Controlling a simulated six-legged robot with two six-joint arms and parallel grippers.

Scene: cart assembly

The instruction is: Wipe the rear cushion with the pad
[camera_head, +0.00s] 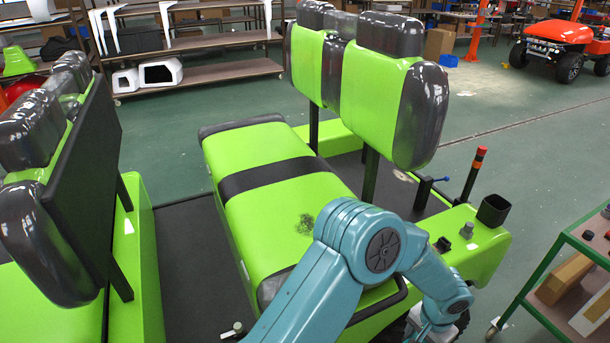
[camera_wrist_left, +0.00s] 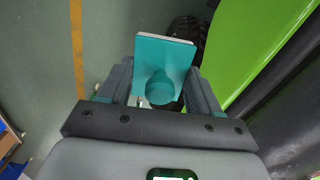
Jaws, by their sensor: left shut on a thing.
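The green seat cushion (camera_head: 260,160) with a dark band lies on the cart in the head view. A dark speckled smudge (camera_head: 305,224) marks its near part. A green backrest (camera_head: 375,98) with grey ends stands to its right. In the left wrist view my left gripper (camera_wrist_left: 160,92) is shut on the teal knob of a flat, square teal pad (camera_wrist_left: 166,54). The pad is beyond the fingers, over the floor and a dark tyre, apart from the cushion. In the head view an arm of mine crosses the cushion's near end; no gripper fingers show there. My right gripper is not in view.
Another seat back with a black panel (camera_head: 85,180) stands at left. A post with an orange tip (camera_head: 473,175) and a black square cup (camera_head: 493,209) rise from the cart's right side. A green-framed trolley (camera_head: 545,275) stands at right, with open floor between.

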